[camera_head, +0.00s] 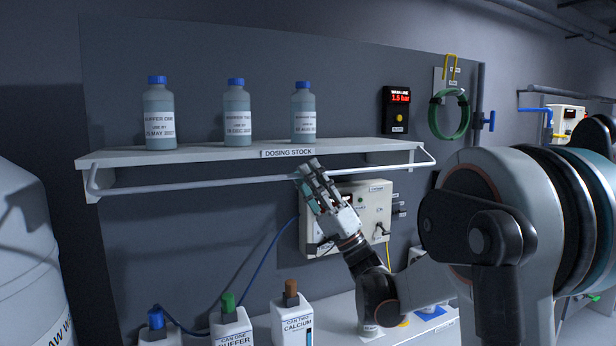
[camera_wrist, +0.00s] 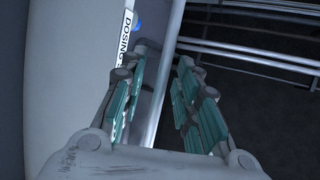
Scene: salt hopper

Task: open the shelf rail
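The shelf rail (camera_head: 190,187) is a thin pale bar on end arms. It runs along the front of the white shelf (camera_head: 200,155), a little below its edge. My gripper (camera_head: 309,167) is at the rail, right of its middle, below the "DOSING STOCK" label (camera_head: 288,152). In the wrist view my gripper (camera_wrist: 163,58) is open, and the rail (camera_wrist: 168,60) runs between its teal-padded fingers. The fingers are apart and do not look closed on the bar. Whether either finger touches it I cannot tell.
Three blue-capped bottles (camera_head: 237,115) stand on the shelf. A control box (camera_head: 362,210) is on the wall behind my gripper. Several capped cans (camera_head: 231,325) stand below, with a blue hose (camera_head: 262,262). A large white tank (camera_head: 28,260) is at left.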

